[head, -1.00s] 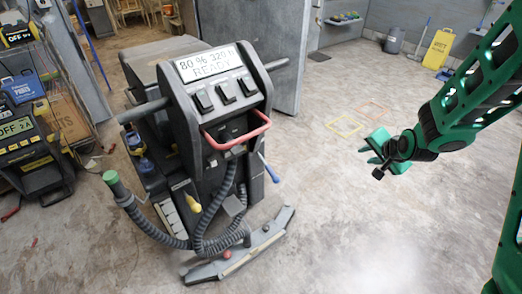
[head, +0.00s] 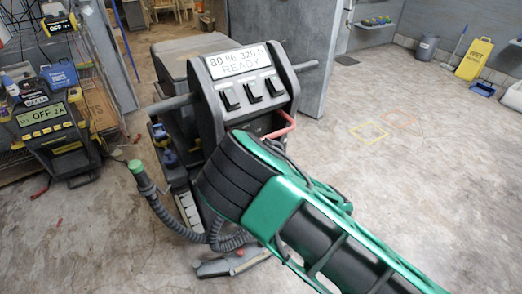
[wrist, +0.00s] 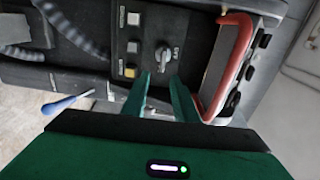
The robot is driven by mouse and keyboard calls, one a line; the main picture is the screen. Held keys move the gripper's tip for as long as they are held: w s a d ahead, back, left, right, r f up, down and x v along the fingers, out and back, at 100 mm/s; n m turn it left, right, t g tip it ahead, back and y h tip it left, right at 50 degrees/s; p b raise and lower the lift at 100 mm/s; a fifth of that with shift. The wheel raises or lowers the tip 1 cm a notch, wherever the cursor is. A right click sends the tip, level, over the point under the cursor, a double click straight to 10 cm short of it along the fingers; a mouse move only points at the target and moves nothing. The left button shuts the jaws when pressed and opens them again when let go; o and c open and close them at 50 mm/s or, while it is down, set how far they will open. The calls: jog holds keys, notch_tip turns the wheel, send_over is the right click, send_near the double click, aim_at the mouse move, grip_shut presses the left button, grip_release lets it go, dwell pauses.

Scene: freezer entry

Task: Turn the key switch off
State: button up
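The key switch (wrist: 163,56) is a small metallic knob on a dark panel, straight ahead of my fingers in the wrist view. Small printed marks sit beside it, too small to read surely. My gripper (wrist: 160,80) is open, its two green fingers apart just short of the key, with nothing between them. The panel belongs to a grey floor-cleaning machine (head: 205,125), whose display (head: 238,61) reads "80 % 320 h READY". In the head view my green arm hides the key switch and my gripper.
A red handle loop (wrist: 228,65) stands close right of the fingers. Several push buttons (wrist: 132,47) line the panel's left side. A charger reading "OFF" (head: 50,125) stands left.

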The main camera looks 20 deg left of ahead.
jog(key=shift+y, duration=0.3)
jog(key=shift+s+a+x, duration=0.1)
jog(key=shift+s+x, duration=0.05)
jog(key=shift+x, duration=1.65)
jog(key=shift+s+a+x, duration=0.1)
jog(key=shift+x, duration=1.7)
jog(key=shift+s+a+x, duration=0.15)
jog(key=shift+x, duration=1.65)
jog(key=shift+f, duration=0.1)
grip_shut()
